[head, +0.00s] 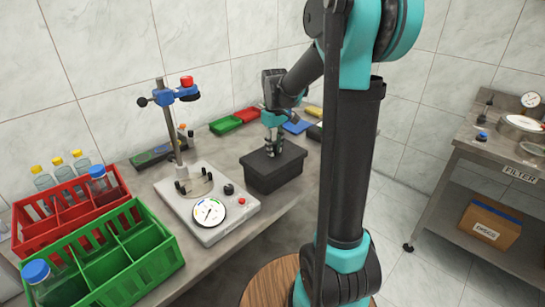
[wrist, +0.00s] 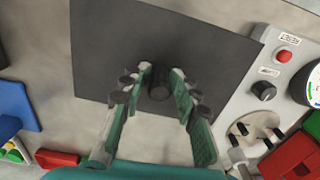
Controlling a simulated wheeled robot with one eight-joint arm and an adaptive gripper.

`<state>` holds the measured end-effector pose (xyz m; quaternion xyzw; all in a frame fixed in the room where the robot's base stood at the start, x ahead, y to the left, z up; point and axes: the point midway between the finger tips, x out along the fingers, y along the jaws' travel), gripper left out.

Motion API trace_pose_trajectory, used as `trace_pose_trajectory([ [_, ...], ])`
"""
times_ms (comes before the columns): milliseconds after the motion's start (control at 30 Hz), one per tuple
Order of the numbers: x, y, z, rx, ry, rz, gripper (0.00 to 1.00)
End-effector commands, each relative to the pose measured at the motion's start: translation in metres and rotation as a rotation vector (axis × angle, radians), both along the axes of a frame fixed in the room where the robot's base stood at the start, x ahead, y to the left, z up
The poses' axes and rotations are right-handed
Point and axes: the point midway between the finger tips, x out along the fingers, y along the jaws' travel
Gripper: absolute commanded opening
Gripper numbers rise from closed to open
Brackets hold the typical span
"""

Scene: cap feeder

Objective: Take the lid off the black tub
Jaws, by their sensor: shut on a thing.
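The black tub (head: 273,182) stands on the bench right of the machine with the dial. Its flat dark lid (head: 262,163) lies over the top of the tub, and I see no clear gap between them. In the wrist view the lid (wrist: 105,45) fills the upper middle, with a round knob (wrist: 158,91) near its lower part. My gripper (head: 272,150) points down over the lid. In the wrist view my gripper (wrist: 162,80) has its fingers on both sides of the knob, shut on it. The tub's body is hidden under the lid there.
The machine with a dial (head: 208,210) and a post stands close left of the tub. Red (head: 70,215) and green (head: 125,260) crates with bottles are at the left. Small green (head: 226,124), red (head: 247,115) and blue (head: 298,126) trays lie behind the tub.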

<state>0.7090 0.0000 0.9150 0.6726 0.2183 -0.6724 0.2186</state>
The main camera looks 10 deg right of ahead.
Motion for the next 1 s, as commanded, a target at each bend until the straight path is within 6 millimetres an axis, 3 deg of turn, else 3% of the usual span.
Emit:
trace_pose_trajectory([
  [1000, 0.000, 0.000, 0.046, 0.001, -0.001, 0.000, 0.00],
])
